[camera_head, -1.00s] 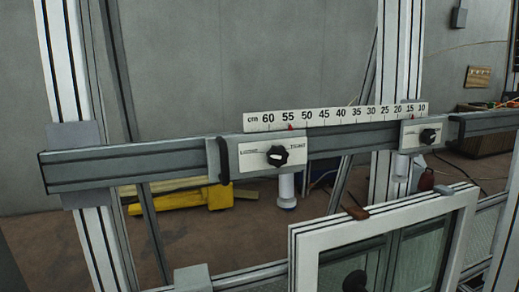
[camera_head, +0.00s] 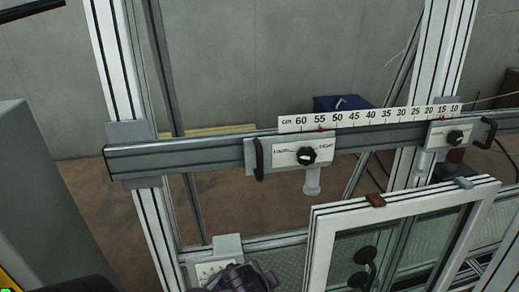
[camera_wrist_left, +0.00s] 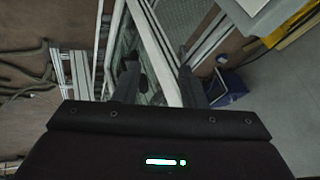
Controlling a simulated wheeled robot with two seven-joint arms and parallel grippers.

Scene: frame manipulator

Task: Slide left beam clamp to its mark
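The left beam clamp (camera_head: 286,158) is a pale grey block on the horizontal grey beam (camera_head: 200,151). It has a dark handle on its left, a black knob between "loose" and "tight" labels, and a white cylinder below. The cm ruler (camera_head: 370,117) stands along the beam's top, with a red mark (camera_head: 320,129) near 55, above the clamp's right part. Another red mark sits near 15, above the right clamp (camera_head: 448,137). My left gripper (camera_wrist_left: 160,85) is open and empty in the left wrist view, its fingers apart, touching no clamp. My right gripper is not identifiable.
A white-framed window panel (camera_head: 318,225) with black handles stands below the beam at right. White uprights (camera_head: 122,70) carry the beam. A grey clamp-like block (camera_head: 228,246) is on the lower rail. A blue box (camera_head: 343,104) lies behind; it shows in the wrist view (camera_wrist_left: 228,84).

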